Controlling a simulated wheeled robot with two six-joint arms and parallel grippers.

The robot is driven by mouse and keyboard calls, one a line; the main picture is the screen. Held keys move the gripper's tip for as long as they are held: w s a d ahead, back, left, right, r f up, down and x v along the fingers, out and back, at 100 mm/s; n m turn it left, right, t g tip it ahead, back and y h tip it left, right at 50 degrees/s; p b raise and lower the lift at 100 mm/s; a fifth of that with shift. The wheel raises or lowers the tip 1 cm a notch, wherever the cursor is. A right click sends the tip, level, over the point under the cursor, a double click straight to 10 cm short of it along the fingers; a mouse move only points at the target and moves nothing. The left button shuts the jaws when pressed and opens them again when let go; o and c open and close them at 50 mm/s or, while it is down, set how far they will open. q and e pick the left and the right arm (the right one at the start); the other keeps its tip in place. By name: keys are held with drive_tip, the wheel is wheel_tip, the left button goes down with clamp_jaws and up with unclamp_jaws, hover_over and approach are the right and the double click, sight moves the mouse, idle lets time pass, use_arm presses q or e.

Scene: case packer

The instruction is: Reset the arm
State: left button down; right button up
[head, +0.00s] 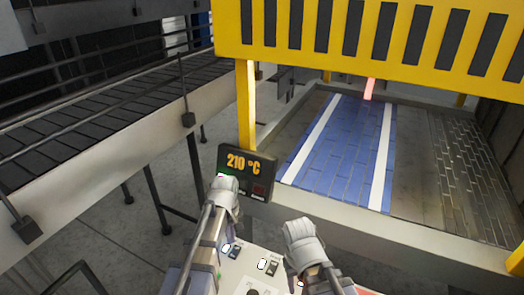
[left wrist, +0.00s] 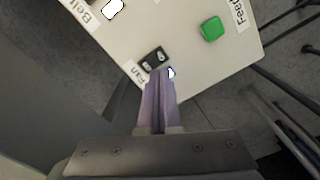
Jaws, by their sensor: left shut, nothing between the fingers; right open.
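My left gripper (left wrist: 158,72) is shut and empty in the left wrist view. Its fingertips are over the pale control panel (left wrist: 205,75), close beside the black switch labelled Fan (left wrist: 152,58); I cannot tell whether they touch it. A small blue and white light shows by the tips. The green button (left wrist: 212,29) lies to the right of the fingers, apart from them. In the head view, my left arm (head: 225,195) rises at the left of the panel and its fingers cannot be made out. My right arm (head: 305,245) stands at the panel's right; its fingers do not show.
A display (head: 247,170) reading 210 °C stands behind my left arm. A yellow guard (head: 370,38) hangs over a blue belt (head: 335,150) with white stripes.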

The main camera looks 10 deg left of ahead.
use_arm(q)
drive_tip(key=s+d+f+m+b, duration=0.1)
drive_tip(key=s+d+m, duration=0.2)
drive_tip(key=s, duration=0.1)
drive_tip(key=s+d+f+m+b, duration=0.1)
drive_tip(key=s+d+m, duration=0.2)
drive_tip(key=s+m, duration=0.1)
drive_tip(key=s+d+f+m+y+b, duration=0.1)
drive_tip(key=s+d+m, duration=0.3)
drive_tip(key=s, duration=0.2)
use_arm(e)
wheel_tip(320, 180, down, 3)
drive_tip(key=shift+f, duration=0.1)
use_arm(q)
drive_tip(key=shift+s+d+m, duration=0.2)
drive_tip(key=shift+m, duration=0.2)
